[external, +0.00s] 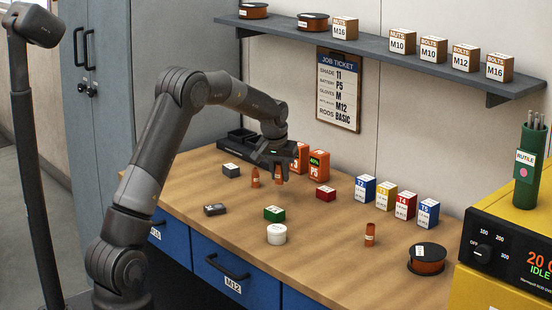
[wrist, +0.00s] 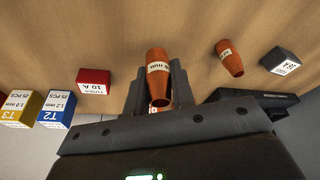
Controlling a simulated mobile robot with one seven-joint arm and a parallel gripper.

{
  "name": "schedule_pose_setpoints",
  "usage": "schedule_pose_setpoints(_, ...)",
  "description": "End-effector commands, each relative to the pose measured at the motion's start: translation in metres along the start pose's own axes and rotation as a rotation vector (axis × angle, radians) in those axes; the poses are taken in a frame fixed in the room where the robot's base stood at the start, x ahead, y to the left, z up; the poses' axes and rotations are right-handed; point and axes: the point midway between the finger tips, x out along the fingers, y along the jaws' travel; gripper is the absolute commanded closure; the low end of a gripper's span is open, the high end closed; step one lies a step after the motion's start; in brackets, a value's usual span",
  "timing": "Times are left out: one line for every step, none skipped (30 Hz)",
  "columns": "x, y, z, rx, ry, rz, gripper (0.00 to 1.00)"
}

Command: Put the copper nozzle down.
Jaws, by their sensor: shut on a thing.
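A copper nozzle (external: 278,173) with a pale label band sits between the fingers of my gripper (external: 279,179). The wrist view shows this held nozzle (wrist: 158,68) up close, with the two fingers of my gripper (wrist: 157,88) shut on its sides. I cannot tell whether its lower end touches the workbench (external: 325,220). A second copper nozzle (external: 255,177) stands just left of my gripper; it also shows in the wrist view (wrist: 230,60), apart from my fingers. A third copper nozzle (external: 370,235) stands at the front right of the bench.
Orange battery boxes (external: 319,165) stand behind my gripper. A red fuse box (external: 326,194), green box (external: 274,214), white jar (external: 277,234) and dark boxes (external: 231,170) lie around. Numbered boxes (external: 365,188) and a wire spool (external: 427,259) stand right. Bare wood lies between them.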

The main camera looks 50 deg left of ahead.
Motion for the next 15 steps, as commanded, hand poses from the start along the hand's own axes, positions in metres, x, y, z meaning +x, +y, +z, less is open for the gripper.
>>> schedule_pose_setpoints(0.004, -0.004, -0.003, -0.001, -0.001, 0.0, 1.0)
schedule_pose_setpoints(0.006, -0.005, -0.003, -0.001, -0.001, 0.0, 1.0)
schedule_pose_setpoints(0.007, -0.006, -0.004, 0.0, -0.001, 0.0, 1.0)
schedule_pose_setpoints(0.008, -0.007, -0.004, 0.001, -0.001, 0.001, 1.0)
schedule_pose_setpoints(0.01, -0.007, -0.004, 0.001, -0.001, 0.001, 1.0)
schedule_pose_setpoints(0.013, -0.007, -0.003, 0.001, -0.002, 0.0, 1.0)
schedule_pose_setpoints(0.015, -0.007, -0.002, 0.001, -0.002, 0.0, 1.0)
schedule_pose_setpoints(0.019, -0.007, -0.001, 0.001, -0.002, 0.0, 1.0)
schedule_pose_setpoints(0.025, -0.007, 0.001, 0.001, -0.002, 0.0, 1.0)
schedule_pose_setpoints(0.03, -0.007, 0.002, 0.001, -0.004, 0.0, 1.0)
schedule_pose_setpoints(0.035, -0.007, 0.004, 0.001, -0.004, -0.001, 1.0)
schedule_pose_setpoints(0.04, -0.007, 0.005, 0.001, -0.003, 0.0, 1.0)
schedule_pose_setpoints(0.043, -0.007, 0.006, 0.001, -0.003, 0.0, 1.0)
schedule_pose_setpoints(0.045, -0.007, 0.006, 0.0, -0.002, 0.0, 1.0)
schedule_pose_setpoints(0.046, -0.007, 0.006, 0.0, -0.001, 0.0, 1.0)
